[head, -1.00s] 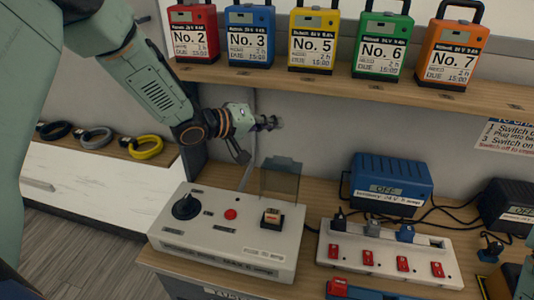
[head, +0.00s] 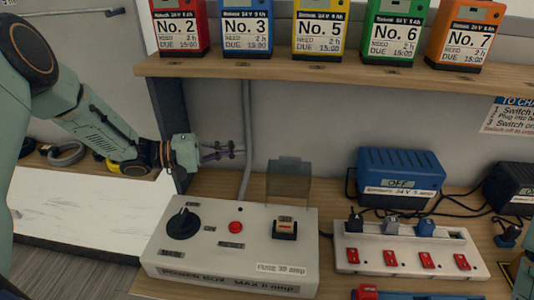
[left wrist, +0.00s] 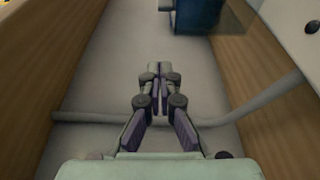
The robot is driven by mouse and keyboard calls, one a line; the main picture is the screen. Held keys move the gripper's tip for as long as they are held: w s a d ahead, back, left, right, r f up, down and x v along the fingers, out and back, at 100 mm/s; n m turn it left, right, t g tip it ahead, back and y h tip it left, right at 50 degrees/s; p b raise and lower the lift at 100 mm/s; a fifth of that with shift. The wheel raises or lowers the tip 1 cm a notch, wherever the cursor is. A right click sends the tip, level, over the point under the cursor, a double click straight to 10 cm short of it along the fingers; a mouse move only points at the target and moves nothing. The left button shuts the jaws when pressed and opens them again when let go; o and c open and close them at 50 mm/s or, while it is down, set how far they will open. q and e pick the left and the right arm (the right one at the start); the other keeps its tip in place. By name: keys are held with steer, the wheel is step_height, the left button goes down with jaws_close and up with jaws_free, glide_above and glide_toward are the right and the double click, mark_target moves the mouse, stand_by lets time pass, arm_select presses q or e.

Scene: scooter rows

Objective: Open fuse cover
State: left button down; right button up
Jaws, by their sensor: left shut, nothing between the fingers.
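The grey power box (head: 225,225) sits on the wooden bench in the head view. Its clear fuse cover (head: 288,181) stands upright, hinged up behind the orange-topped fuse (head: 285,228), which is exposed. My left gripper (head: 238,150) is up and left of the cover, apart from it, near the wall conduit. It is shut and empty; the left wrist view shows its fingertips (left wrist: 157,72) together with nothing between them. My right gripper is not clearly visible; only a green piece of my right arm shows at the right edge of the head view.
A shelf (head: 320,75) with several numbered batteries runs above my left gripper. A blue charger (head: 397,178) reading OFF and a power strip (head: 405,245) with red switches stand right of the box. A grey conduit (head: 246,130) climbs the wall.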

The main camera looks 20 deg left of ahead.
mark_target(272, 161)
arm_select(q)
steer(key=d, duration=0.3)
steer(key=w+d, duration=0.1)
steer(key=d, duration=0.5)
steer(key=shift+w+b, duration=0.35)
steer(key=shift+w, duration=0.05)
steer(key=shift+s+r, duration=0.1)
steer(key=shift+s, duration=0.2)
steer(key=shift+d, duration=0.2)
steer(key=shift+s+a, duration=0.1)
steer(key=shift+a, duration=0.05)
